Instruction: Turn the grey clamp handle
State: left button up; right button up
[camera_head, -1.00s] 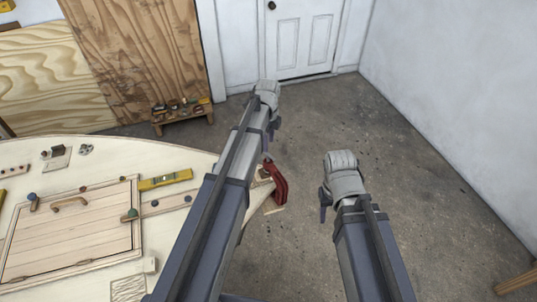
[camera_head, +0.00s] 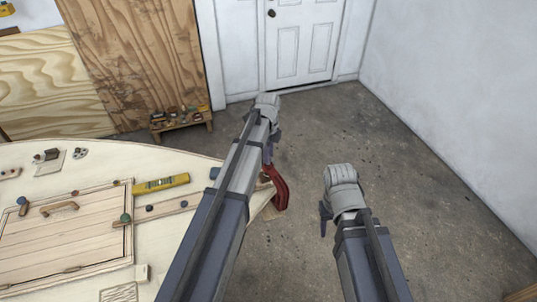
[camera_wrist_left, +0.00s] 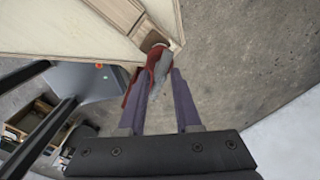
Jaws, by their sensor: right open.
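A red clamp (camera_head: 277,189) sits at the right corner of the pale plywood hull (camera_head: 62,158), partly hidden behind my left arm. In the left wrist view the clamp's red body (camera_wrist_left: 151,59) shows at the plywood corner, with a grey handle (camera_wrist_left: 162,66) on it. My left gripper (camera_head: 271,148) points down over the clamp. Its two fingers (camera_wrist_left: 162,74) stand on either side of the grey handle, with their tips close to it; whether they touch it is not clear. My right gripper (camera_head: 325,212) is open and empty over the bare floor.
A yellow level (camera_head: 161,184) and a wooden hatch (camera_head: 60,235) lie on the hull top. A low stool (camera_head: 181,124) with small items stands by the plywood sheets. The concrete floor (camera_head: 420,190) to the right is clear up to the white wall.

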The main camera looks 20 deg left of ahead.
pick_arm(q)
grip_shut()
jog(key=shift+n, duration=0.4)
